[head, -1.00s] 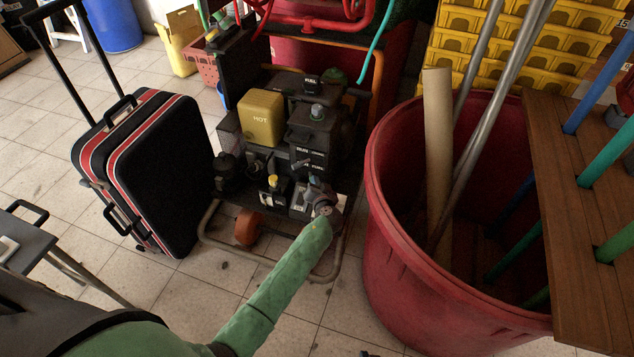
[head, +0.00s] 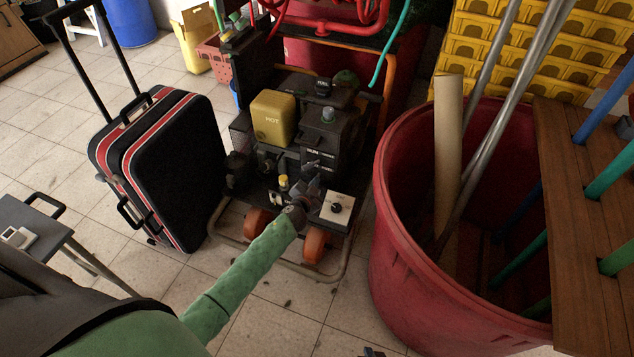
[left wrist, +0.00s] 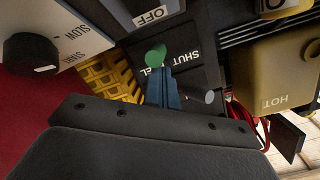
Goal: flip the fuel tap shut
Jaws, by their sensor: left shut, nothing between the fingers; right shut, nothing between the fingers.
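The fuel tap's black panel, lettered SHUT and partly FUEL (left wrist: 180,62), is on the machine; in the head view the lettered panel (head: 317,156) is small. In the left wrist view a round green piece (left wrist: 155,54), seemingly the tap's handle end, is right at the tips of my left gripper (left wrist: 161,74). I cannot tell whether they touch. The left gripper's blue-grey fingers are together and empty; in the head view the gripper (head: 308,180) is low at the machine's front and partly hides the tap. My right gripper (head: 371,352) barely shows at the bottom edge, shut and empty.
A yellow HOT box (head: 273,118) and a pale dial plate (head: 337,208) flank the panel on the machine. A black suitcase (head: 170,165) stands left, a red tub (head: 400,250) with poles right. The tiled floor in front is mostly clear.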

